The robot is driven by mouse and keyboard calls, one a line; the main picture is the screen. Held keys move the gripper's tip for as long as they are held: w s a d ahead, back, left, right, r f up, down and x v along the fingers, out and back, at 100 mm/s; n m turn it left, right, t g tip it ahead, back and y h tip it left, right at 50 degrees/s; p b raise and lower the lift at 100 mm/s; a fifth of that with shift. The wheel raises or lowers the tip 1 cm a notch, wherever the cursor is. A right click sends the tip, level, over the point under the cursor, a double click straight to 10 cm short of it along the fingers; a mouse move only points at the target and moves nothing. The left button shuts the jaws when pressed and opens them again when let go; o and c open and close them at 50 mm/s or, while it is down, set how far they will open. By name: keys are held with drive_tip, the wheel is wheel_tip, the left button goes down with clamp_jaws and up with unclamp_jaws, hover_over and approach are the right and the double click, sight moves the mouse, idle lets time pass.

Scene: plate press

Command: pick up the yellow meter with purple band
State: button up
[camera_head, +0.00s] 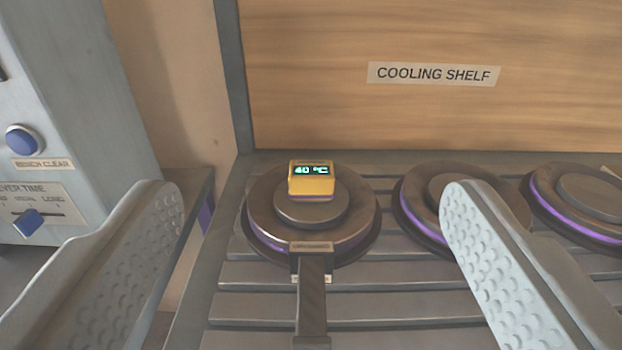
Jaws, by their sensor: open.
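My gripper (312,205) is open, with one grey dimpled finger at the left and one at the right. The meter lies between the two fingers in the picture, farther off, and neither finger touches it.
The plate's dark handle (312,300) points toward me. Two more round plates with purple bands, the nearer one (410,215) and the farther one (572,228), stand to the right. A wooden back panel (420,115) reads "COOLING SHELF". A grey control panel (60,120) with blue controls stands at left.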

drive_tip(key=shift+o, duration=0.4)
drive_tip(key=g, duration=1.7)
hover_over(311, 168)
wheel_tip(311, 168, down, 8)
drive_tip(key=shift+d+f, duration=0.15)
drive_tip(key=shift+f, duration=3.9)
drive_tip(key=c, duration=1.1)
drive_tip(key=shift+c, duration=0.2)
drive_tip(key=shift+r, duration=0.15)
